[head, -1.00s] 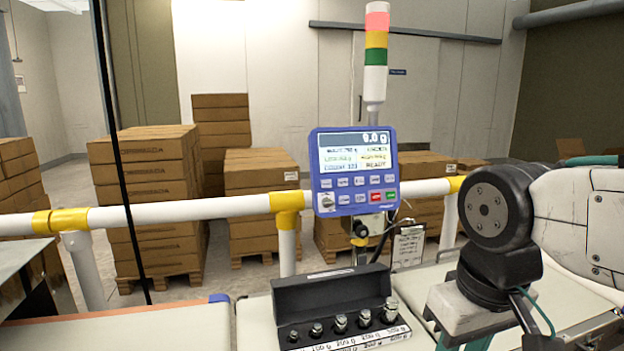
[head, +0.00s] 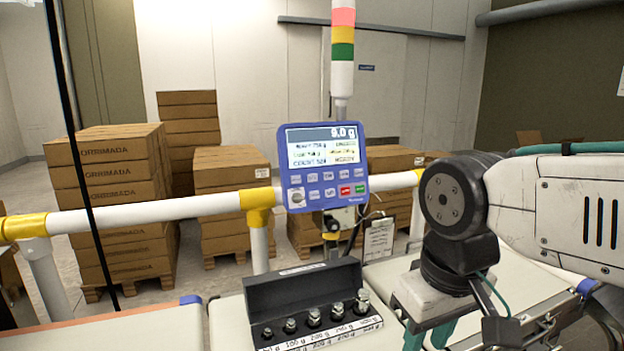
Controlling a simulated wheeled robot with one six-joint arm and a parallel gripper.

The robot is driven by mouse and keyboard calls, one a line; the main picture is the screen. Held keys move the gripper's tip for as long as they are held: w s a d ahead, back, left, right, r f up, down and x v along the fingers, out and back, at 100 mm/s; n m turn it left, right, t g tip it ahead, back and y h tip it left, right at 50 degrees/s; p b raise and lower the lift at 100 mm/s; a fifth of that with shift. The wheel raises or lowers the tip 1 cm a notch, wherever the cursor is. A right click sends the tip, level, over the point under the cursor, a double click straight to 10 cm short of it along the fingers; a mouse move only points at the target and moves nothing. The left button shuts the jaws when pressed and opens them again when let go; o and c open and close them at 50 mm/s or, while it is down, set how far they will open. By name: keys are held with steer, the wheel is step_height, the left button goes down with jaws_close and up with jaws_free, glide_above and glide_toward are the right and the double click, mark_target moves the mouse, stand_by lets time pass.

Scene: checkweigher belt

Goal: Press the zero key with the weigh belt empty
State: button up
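The blue indicator panel (head: 325,165) is mounted on the white rail, its screen (head: 322,146) lit with a top reading that looks like 9.0 g. Below are two rows of small keys (head: 312,178), with a red and a green one at lower right; their labels are too small to read, so I cannot pick out the zero key. A pale belt section (head: 226,325) runs below. An open black case (head: 305,290) with several metal weights (head: 314,316) appears to stand on it. My gripper (head: 427,338) points down right of the case, its teal fingers cut off by the frame.
A white rail with yellow joints (head: 150,214) crosses behind the belts. A signal tower (head: 342,50) rises behind the panel. Stacked cartons (head: 110,190) stand behind the rail. The space directly before the panel's keys looks clear.

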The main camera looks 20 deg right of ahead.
steer(key=shift+c, duration=0.3)
jaws_close()
